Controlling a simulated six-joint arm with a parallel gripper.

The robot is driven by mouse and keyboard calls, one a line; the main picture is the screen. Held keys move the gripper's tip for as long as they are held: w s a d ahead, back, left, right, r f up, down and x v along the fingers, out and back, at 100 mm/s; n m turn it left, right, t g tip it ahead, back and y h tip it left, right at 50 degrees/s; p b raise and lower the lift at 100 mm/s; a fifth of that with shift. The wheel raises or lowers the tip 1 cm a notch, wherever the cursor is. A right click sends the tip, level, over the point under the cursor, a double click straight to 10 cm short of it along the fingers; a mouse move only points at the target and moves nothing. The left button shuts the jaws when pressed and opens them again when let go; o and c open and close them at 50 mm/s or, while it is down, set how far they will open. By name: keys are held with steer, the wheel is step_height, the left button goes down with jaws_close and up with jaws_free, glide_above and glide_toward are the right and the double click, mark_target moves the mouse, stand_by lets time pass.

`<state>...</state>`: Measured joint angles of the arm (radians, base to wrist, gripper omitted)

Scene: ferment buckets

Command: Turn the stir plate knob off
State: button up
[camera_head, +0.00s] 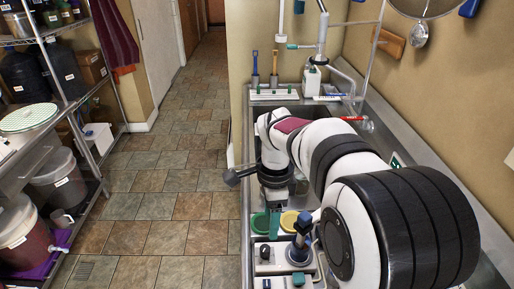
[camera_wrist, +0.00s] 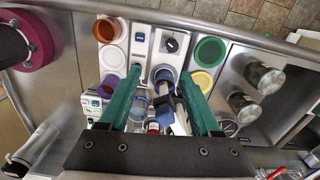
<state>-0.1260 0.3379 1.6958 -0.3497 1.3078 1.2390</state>
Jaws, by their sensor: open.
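In the head view, a stir plate (camera_head: 269,262) stands on the counter below my gripper (camera_head: 273,232), with a black knob (camera_head: 264,250) on its front panel and a blue-topped item on it. The wrist view shows a black knob (camera_wrist: 172,45) on a white panel, just beyond the fingertips. My gripper (camera_wrist: 161,72) has two teal fingers spread apart, with nothing held between them. A second white panel with small dark controls (camera_wrist: 140,38) sits beside it to the left. I cannot tell the knob's setting. Part of the plate is hidden by the fingers and arm.
Green (camera_wrist: 209,51) and yellow (camera_wrist: 202,80) round lids lie right of the panel. In the head view, a shelf rack (camera_head: 75,100) with buckets stands across the tiled floor.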

mark_target(266, 248)
steer(key=shift+m, duration=0.7)
steer(key=w+f, duration=0.1)
steer(key=f, duration=1)
steer(key=w+f, duration=0.1)
steer(key=f, duration=0.5)
steer(key=shift+w+a+f, duration=0.2)
steer(key=shift+w+a, duration=0.15)
jaws_close()
